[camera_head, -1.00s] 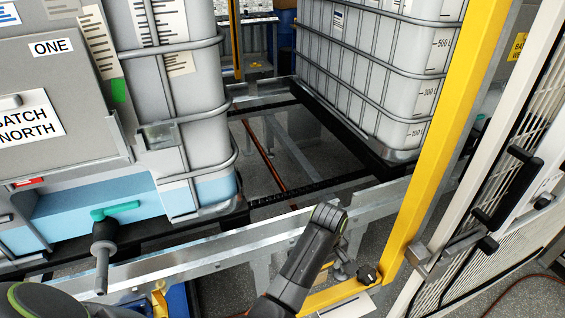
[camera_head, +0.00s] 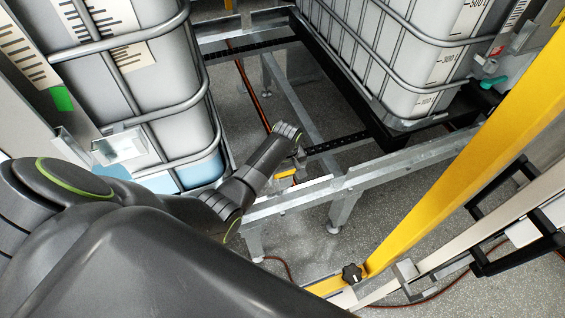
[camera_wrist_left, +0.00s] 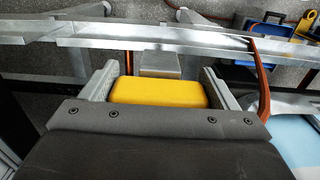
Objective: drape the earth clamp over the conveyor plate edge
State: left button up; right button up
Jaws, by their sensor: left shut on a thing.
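My left gripper (camera_head: 293,168) is at the near conveyor rail in the head view, with my arm reaching in from the left. In the left wrist view its two fingers (camera_wrist_left: 157,88) stand on either side of the yellow earth clamp (camera_wrist_left: 158,93) and are shut on it. A sliver of the yellow clamp also shows in the head view (camera_head: 286,174). A grey metal part (camera_wrist_left: 159,64) lies just ahead of the yellow body. The galvanised conveyor plate edge (camera_head: 350,179) runs beside the gripper; it crosses the wrist view (camera_wrist_left: 190,34). I cannot tell whether clamp and plate touch. My right gripper is out of view.
A caged white tank (camera_head: 395,50) stands right, another (camera_head: 150,85) left beside my arm. A yellow post (camera_head: 450,165) and black-handled gate frame (camera_head: 500,225) bound the right. An orange-brown cable (camera_wrist_left: 262,80) hangs over the rail. The conveyor bay between the tanks is open.

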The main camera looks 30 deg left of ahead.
pick_arm(q)
jog(key=shift+s+a+r, duration=0.1)
jog(key=shift+a+r, duration=0.15)
jog(key=shift+a, duration=0.2)
jog(key=shift+a+f, duration=0.2)
jog(key=shift+p, duration=0.5)
notch_tip(320, 180, down, 6)
jog(key=b, duration=0.4)
jog(key=shift+b, duration=0.35)
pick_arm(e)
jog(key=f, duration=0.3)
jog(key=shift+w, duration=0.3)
pick_arm(q)
jog(key=shift+f, duration=0.15)
